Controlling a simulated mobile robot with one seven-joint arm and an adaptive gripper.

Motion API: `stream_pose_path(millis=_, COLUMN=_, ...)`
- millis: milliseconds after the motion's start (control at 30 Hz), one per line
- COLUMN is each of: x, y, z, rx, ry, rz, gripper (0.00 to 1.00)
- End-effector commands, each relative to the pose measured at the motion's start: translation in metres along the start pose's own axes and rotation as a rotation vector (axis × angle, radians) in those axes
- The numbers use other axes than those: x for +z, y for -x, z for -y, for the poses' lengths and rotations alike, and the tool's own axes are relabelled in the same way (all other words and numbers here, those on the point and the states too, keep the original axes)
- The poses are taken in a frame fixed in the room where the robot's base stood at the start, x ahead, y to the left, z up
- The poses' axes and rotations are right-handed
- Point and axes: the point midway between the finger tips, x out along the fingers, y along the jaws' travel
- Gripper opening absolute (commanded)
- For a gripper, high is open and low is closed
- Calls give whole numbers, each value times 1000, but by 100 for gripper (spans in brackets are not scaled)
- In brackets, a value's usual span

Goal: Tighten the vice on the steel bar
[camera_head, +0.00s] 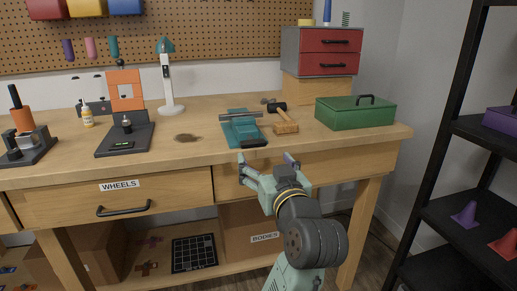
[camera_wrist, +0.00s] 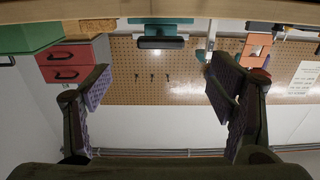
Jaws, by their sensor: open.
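The teal vice (camera_head: 238,132) sits on the workbench near its front edge, right of centre. A grey steel bar (camera_head: 228,117) lies across its far part; whether the jaws touch it is too small to tell. A black piece (camera_head: 254,144) is at the vice's front end. My gripper (camera_head: 266,160) is open and empty, in front of the bench edge and just below the vice in the head view. In the wrist view my gripper (camera_wrist: 160,80) has its fingers wide apart, and the teal vice (camera_wrist: 160,28) shows at the top between them.
A mallet and wooden block (camera_head: 285,124) stand right of the vice, beside a green toolbox (camera_head: 355,113). A red drawer unit (camera_head: 325,52) is behind. A lamp (camera_head: 169,85) and an orange-panelled stand (camera_head: 125,92) are left. A black shelf (camera_head: 440,170) is at right.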

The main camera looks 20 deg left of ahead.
Motion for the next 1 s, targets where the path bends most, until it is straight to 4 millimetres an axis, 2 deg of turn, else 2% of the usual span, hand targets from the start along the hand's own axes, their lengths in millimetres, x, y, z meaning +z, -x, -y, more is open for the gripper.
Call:
stream_pose_path(millis=300, x=-2, y=-61, z=2, rx=-3, ry=-1, rz=1, gripper=77)
stream_pose_path(millis=500, x=-1, y=-86, z=1, rx=-2, ry=0, rz=0, gripper=77)
stream_pose_path(millis=667, x=-1, y=-93, z=1, rx=-1, ry=0, rz=-2, gripper=77)
stream_pose_path(millis=900, x=-1, y=-94, z=1, rx=0, ry=1, rz=-2, gripper=77)
stream_pose_path(millis=1000, x=-1, y=-93, z=1, rx=-1, ry=1, rz=-2, gripper=70)
